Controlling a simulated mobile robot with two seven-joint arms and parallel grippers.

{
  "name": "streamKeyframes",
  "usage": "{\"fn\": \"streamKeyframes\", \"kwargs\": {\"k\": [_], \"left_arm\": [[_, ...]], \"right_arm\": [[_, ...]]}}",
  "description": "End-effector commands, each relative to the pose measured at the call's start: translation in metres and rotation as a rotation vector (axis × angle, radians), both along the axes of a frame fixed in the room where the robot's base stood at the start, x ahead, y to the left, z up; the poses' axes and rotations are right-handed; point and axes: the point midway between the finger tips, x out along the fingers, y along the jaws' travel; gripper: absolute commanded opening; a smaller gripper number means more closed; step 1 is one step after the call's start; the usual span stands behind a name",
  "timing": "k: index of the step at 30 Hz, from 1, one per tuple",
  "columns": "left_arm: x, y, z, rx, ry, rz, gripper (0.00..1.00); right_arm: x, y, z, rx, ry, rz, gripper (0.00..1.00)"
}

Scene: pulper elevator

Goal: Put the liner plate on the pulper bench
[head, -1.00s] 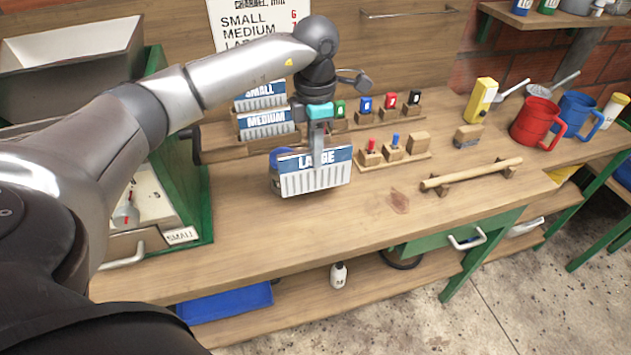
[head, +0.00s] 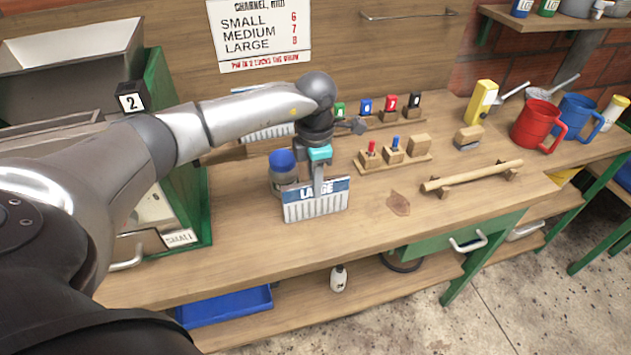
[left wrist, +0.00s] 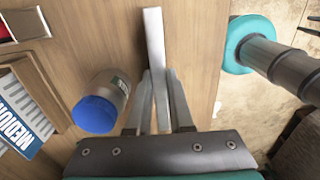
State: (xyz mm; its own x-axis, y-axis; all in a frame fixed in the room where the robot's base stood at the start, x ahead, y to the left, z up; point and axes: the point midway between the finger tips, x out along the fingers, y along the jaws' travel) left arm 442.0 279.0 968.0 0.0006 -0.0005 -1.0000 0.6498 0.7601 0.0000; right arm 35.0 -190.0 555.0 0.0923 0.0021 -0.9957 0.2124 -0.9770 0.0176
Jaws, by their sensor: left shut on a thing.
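The liner plate (head: 317,208) marked LARGE is white and ribbed with a blue label band. It stands upright near the middle of the pulper bench (head: 365,235). My left gripper (head: 318,187) is shut on its upper part from above. In the left wrist view, the plate (left wrist: 153,35) shows edge-on between the fingers (left wrist: 158,95). Its lower edge is at or just above the bench top; I cannot tell whether it touches. My right gripper is not in view.
A blue-capped jar (head: 283,175) stands close behind and left of the plate, and beside the fingers in the left wrist view (left wrist: 102,103). Pegged wooden blocks (head: 394,155) and a wooden rod on supports (head: 472,176) lie to the right. The bench front is clear.

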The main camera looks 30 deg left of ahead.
Motion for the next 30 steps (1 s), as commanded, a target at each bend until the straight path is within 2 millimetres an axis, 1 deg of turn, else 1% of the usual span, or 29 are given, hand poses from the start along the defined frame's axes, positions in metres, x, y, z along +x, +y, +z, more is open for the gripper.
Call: {"fn": "streamKeyframes", "kwargs": {"k": [1, 6, 9, 16, 19, 23, 30], "left_arm": [[0.0, 0.0, -0.002, 0.001, 0.001, 0.001, 0.21], [0.0, 0.0, -0.001, 0.001, 0.001, 0.001, 0.4], [0.0, 0.0, -0.001, 0.001, 0.001, 0.001, 0.5], [0.0, 0.0, -0.001, 0.001, 0.001, 0.001, 0.5], [0.0, 0.0, 0.003, 0.001, 0.001, 0.001, 0.5], [0.001, 0.001, 0.023, 0.001, -0.005, 0.002, 0.5], [0.001, 0.001, 0.076, 0.002, -0.004, 0.002, 0.5]], "right_arm": [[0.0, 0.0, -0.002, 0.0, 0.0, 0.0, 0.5], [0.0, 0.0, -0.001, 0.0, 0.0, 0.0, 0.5], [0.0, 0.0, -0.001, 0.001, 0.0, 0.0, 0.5], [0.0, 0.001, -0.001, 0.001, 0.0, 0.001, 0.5], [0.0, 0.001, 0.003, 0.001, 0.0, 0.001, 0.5], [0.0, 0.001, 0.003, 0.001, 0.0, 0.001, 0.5], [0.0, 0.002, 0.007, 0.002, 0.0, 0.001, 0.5]]}}
